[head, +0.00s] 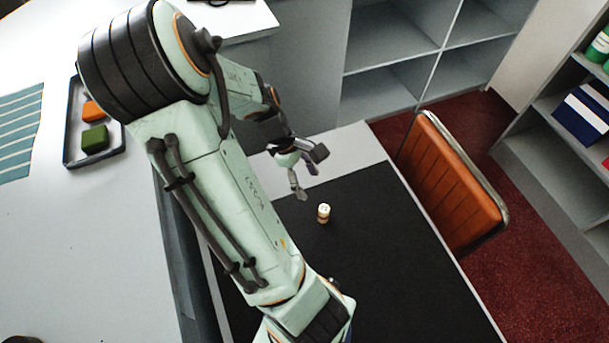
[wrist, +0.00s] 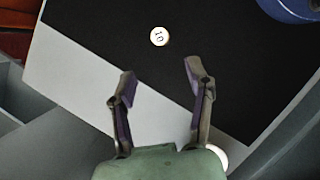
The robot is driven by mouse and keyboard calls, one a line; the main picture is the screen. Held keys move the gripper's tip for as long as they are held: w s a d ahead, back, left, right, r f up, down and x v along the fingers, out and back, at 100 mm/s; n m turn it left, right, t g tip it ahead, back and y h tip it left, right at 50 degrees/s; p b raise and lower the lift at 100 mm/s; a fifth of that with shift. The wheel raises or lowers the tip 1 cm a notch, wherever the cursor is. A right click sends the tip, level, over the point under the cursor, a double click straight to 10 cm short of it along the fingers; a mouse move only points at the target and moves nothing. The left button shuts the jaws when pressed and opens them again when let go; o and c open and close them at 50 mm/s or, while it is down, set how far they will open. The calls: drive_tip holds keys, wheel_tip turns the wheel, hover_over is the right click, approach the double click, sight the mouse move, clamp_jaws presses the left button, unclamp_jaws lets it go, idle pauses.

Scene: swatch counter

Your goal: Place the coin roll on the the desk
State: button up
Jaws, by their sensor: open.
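The coin roll (head: 324,213) is a small pale cylinder with a tan lower part, standing upright on the black top of the desk (head: 385,255). In the wrist view the coin roll (wrist: 160,37) shows its round white end with a dark marking. My gripper (head: 306,190) is above the desk's far end, a little up and left of the coin roll in the head view. In the wrist view my gripper (wrist: 160,75) has its two fingers spread with nothing between them. The coin roll is beyond the fingertips and apart from them.
An orange chair (head: 450,185) stands at the desk's right side. A grey shelf unit (head: 395,60) is behind the desk. On the white counter (head: 70,240) at left, a dark tray (head: 71,150) holds an orange block (head: 93,111) and a green block (head: 94,138).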

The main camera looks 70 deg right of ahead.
drive_tip(key=shift+w+r, duration=0.15)
drive_tip(key=shift+r, duration=0.25)
drive_tip(key=shift+a, duration=0.1)
drive_tip(key=w+a+r+t, duration=0.2)
drive_tip(key=w+a+r, duration=0.3)
drive_tip(key=a, duration=0.4)
drive_tip(key=s+a+r+t, duration=0.1)
drive_tip(key=a+r, duration=0.2)
drive_tip(key=a, duration=0.5)
drive_tip(key=s+a+r+n+t, duration=0.1)
drive_tip(key=a+r, duration=0.2)
drive_tip(key=a, duration=0.5)
drive_tip(key=shift+s+a+r+y, duration=0.2)
drive_tip(key=shift+s+a+y, duration=0.1)
drive_tip(key=shift+s+y, duration=0.1)
